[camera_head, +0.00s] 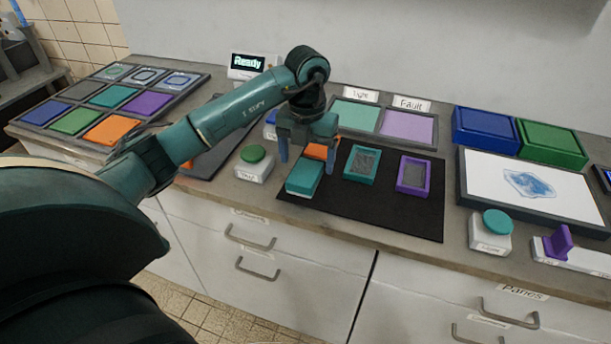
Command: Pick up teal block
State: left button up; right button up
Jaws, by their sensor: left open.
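A teal block (303,180) lies on the black mat (390,217), near its left end. My left gripper (307,166) is open above it, pointing down, with its blue fingers on either side of the block's far part. I cannot tell whether the fingers touch it. A second teal piece (361,164) with a grey centre lies to the right on the mat. My right gripper is not in view.
An orange block (317,151) sits just behind the teal block. A purple-framed piece (413,175) is further right. A white box with a green button (253,165) stands left of the mat. Blue (486,131) and green (552,145) bins stand at the back right. The mat's front is clear.

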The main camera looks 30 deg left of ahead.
aim_at(305, 171)
pick_arm(q)
jog(key=f, duration=0.5)
jog(key=shift+w+a+p, duration=0.15)
jog(key=shift+a+p, duration=0.15)
jog(key=shift+c, duration=0.4)
jog(key=shift+r, duration=0.1)
jog(key=c, duration=1)
notch_tip(305, 171, up, 10)
jog(key=shift+b, duration=0.35)
jog(key=shift+c, duration=0.2)
jog(key=o, duration=0.5)
jog(key=c, duration=0.3)
jog(key=shift+c, duration=0.2)
